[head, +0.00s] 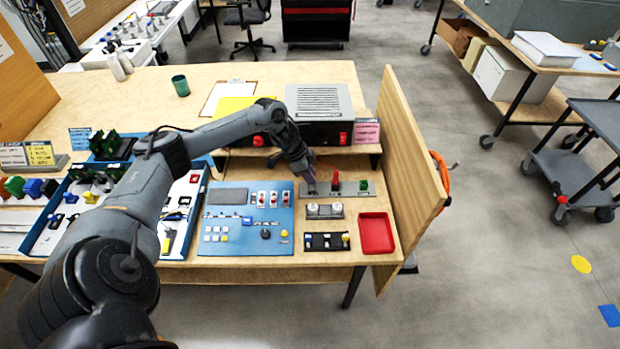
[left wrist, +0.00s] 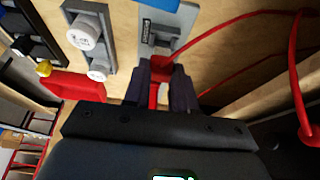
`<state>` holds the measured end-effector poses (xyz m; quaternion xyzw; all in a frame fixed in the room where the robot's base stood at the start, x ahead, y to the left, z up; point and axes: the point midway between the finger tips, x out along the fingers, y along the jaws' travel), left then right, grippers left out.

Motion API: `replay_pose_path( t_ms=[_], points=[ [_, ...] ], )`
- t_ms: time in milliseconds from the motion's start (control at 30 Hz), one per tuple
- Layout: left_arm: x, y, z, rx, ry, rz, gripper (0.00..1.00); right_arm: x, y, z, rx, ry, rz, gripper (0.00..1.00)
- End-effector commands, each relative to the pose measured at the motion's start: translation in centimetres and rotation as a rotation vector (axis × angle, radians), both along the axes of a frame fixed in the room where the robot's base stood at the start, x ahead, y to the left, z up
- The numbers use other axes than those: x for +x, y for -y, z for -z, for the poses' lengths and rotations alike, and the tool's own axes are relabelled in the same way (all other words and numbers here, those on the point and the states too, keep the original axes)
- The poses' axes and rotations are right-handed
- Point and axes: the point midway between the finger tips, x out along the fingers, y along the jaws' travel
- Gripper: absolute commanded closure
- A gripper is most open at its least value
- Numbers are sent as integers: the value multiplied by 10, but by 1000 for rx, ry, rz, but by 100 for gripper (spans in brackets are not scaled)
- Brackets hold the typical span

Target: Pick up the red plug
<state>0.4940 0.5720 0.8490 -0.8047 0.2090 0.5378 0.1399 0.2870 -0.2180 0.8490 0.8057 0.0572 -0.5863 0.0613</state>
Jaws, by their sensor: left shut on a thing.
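In the left wrist view the red plug (left wrist: 158,72) sits between the two dark fingers of my left gripper (left wrist: 160,88), which is shut on it. The plug is at the grey socket strip (left wrist: 160,32); I cannot tell whether it is still seated. In the head view my left gripper (head: 311,177) reaches down at the strip, near its left part. A red upright piece (head: 336,178) and a green one (head: 363,185) show on the strip there. My right gripper is not in view.
A module with two white knobs (head: 324,211) and a red tray (head: 376,233) lie in front of the strip. A blue panel (head: 220,245) is to the left. A wooden side board (head: 405,150) bounds the right. Red cables (left wrist: 235,28) run beside the gripper in the left wrist view.

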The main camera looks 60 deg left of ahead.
Motion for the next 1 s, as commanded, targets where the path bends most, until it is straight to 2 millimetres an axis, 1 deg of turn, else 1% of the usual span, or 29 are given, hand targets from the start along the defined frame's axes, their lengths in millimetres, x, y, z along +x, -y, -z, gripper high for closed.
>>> replay_pose_path(
  t_ms=[33, 67, 167, 500, 600, 700, 800, 900, 1000],
  points=[
    [1, -1, -13, 2, 3, 1, 100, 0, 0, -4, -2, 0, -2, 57],
    [1, -1, -19, 2, 3, 1, 100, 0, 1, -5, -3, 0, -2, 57],
    [1, -1, -45, 2, 5, 0, 100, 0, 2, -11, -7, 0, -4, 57],
    [2, -1, -147, 1, 7, -1, 100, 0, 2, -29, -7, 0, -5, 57],
    [1, -1, -174, 1, 6, -1, 100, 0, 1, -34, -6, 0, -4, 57],
    [1, -1, -203, 3, 3, -1, 100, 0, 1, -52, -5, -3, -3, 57],
    [1, -1, -221, 1, 3, -1, 100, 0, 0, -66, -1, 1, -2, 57],
    [0, -1, -234, 1, 2, -1, 100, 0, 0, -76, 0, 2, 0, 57],
    [0, 0, -243, 0, 1, 0, 100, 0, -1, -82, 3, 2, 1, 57]
  ],
)
